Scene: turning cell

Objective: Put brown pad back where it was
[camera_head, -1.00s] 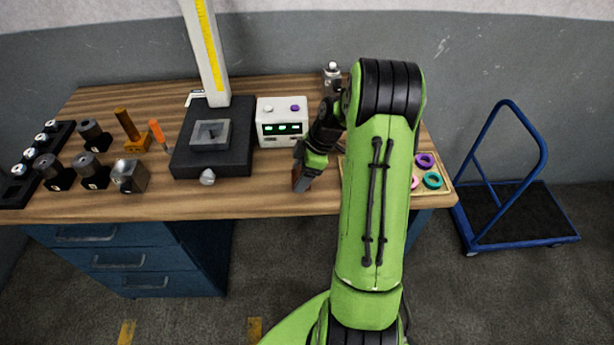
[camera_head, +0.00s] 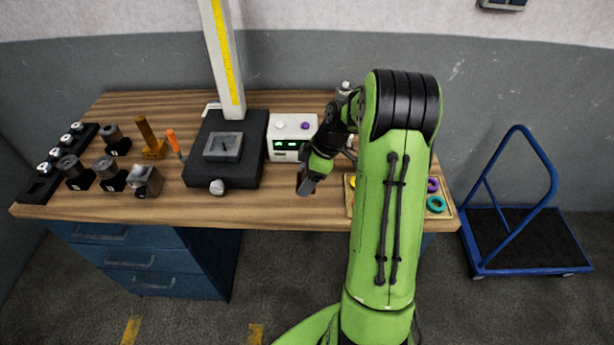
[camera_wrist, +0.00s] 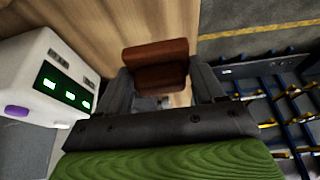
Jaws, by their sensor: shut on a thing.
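The brown pad (camera_wrist: 155,65) is a reddish-brown block, held between the two fingers of my gripper (camera_wrist: 160,85) in the wrist view. In the head view my gripper (camera_head: 306,187) points down over the front part of the wooden bench, in front of the white box with green displays (camera_head: 291,137). The pad shows there only as a small dark patch at the fingertips. I cannot tell how high it is above the bench top. My arm hides part of the bench to the right.
Left of my gripper stands a black base with a tall scaled column (camera_head: 223,150). A wooden tray (camera_head: 449,212) with coloured rings lies on the right, partly behind my arm. Gauges and black holders fill the left end. The front strip of the bench (camera_head: 260,207) is clear.

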